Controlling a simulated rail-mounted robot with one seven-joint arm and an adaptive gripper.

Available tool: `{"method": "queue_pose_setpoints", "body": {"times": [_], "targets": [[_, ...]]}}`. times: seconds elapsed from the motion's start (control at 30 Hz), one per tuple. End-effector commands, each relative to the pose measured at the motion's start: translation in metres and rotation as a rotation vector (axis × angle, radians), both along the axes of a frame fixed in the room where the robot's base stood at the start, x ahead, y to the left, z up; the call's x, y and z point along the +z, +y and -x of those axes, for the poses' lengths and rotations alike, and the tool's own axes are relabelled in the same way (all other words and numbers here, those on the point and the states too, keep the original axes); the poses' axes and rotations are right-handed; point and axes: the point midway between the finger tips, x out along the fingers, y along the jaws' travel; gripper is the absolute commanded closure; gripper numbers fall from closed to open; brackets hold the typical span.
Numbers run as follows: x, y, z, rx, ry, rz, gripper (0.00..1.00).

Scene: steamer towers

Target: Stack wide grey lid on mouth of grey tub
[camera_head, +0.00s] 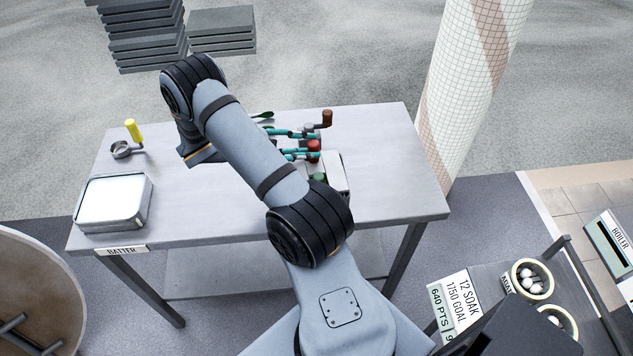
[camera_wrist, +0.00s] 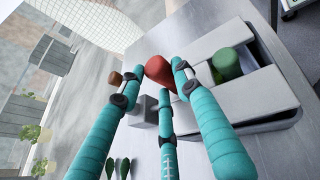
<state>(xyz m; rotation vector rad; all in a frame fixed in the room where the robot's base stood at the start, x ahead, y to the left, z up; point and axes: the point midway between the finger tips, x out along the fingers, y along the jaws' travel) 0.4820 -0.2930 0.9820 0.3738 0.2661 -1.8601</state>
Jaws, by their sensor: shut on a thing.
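My gripper (camera_wrist: 156,88) has teal fingers with dark joints. In the wrist view its tips close around a red knob (camera_wrist: 159,69). In the head view the fingers (camera_head: 304,142) come in from the left, and the red knob (camera_head: 314,145) shows at their tips. Pale grey flat panels (camera_wrist: 212,42) lie beside and below the knob, on a grey box-like body (camera_wrist: 268,124) that may be the tub. I cannot tell which panel is the wide lid or whether the knob belongs to it. A green knob (camera_wrist: 227,64) shows in a gap between panels.
A brown-knobbed grey piece (camera_head: 327,119) stands just behind the gripper. A white-filled tray (camera_head: 112,202) and a yellow-handled tool (camera_head: 133,130) are on the table's left. The table middle (camera_head: 200,205) is clear. A tiled column (camera_head: 470,90) stands behind the right corner.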

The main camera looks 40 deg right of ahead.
Motion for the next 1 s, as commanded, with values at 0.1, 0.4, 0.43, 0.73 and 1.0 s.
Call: {"method": "queue_pose_setpoints", "body": {"times": [0.1, 0.4, 0.43, 0.73, 1.0], "targets": [[0.0003, -0.0001, 0.0000, 0.000, 0.000, 0.000, 1.00], [-0.0009, -0.0001, 0.0000, 0.000, 0.000, 0.000, 1.00], [-0.0013, -0.0001, 0.0000, 0.000, 0.000, 0.000, 1.00], [-0.0069, 0.0000, 0.0000, 0.000, 0.000, 0.000, 1.00], [-0.0035, 0.0001, 0.0001, 0.000, 0.001, 0.000, 1.00]]}}
